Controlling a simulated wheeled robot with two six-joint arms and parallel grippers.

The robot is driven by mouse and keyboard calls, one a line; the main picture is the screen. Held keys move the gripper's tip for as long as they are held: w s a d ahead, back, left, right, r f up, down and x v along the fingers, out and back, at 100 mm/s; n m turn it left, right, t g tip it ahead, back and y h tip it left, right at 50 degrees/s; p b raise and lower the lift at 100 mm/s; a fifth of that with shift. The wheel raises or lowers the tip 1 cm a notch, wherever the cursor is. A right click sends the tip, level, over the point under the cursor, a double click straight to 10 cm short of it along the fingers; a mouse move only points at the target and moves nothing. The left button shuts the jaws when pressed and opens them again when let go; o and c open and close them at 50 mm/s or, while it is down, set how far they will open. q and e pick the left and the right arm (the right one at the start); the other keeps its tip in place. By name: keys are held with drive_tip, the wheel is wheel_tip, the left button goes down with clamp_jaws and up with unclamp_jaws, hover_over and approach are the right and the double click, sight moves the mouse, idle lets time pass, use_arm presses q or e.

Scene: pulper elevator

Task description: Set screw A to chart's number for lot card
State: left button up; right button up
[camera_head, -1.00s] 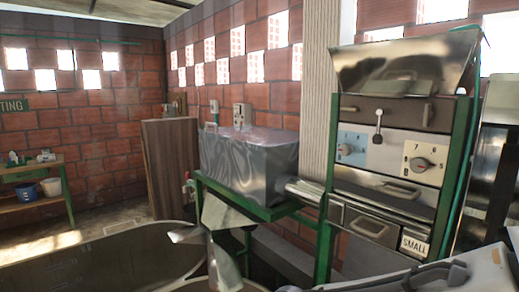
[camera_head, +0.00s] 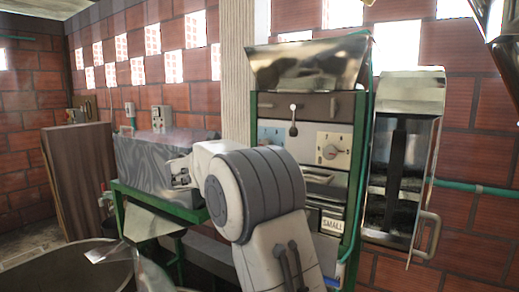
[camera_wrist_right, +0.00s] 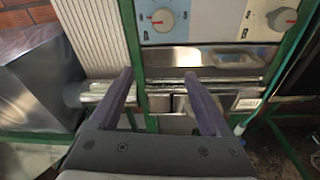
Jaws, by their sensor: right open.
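The pulper has two dials. The dial on the pale blue panel (camera_head: 270,134) is partly hidden by my arm in the head view; in the right wrist view this blue-panel dial (camera_wrist_right: 162,20) shows a red mark toward the left. No chart or lot card is recognisable. My left gripper is out of view.
A "SMALL" plate (camera_head: 332,224) sits low on the pulper's front. A grey metal tank (camera_head: 150,155) stands left of it. A metal housing with a handle (camera_head: 404,150) is on the right. A large vat (camera_head: 60,270) is at bottom left.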

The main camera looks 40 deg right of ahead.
drive_tip(key=n+h, duration=0.1)
drive_tip(key=h, duration=0.1)
approach(264, 144)
drive_tip(key=d, duration=0.1)
drive_tip(key=p+x, duration=0.4)
drive_tip(key=x, duration=0.4)
drive_tip(key=shift+w+d, duration=0.3)
drive_tip(key=shift+w, duration=0.05)
drive_tip(key=shift+w+d+f+p, duration=0.2)
drive_tip(key=shift+w+d+p, duration=0.1)
drive_tip(key=shift+d+p, duration=0.3)
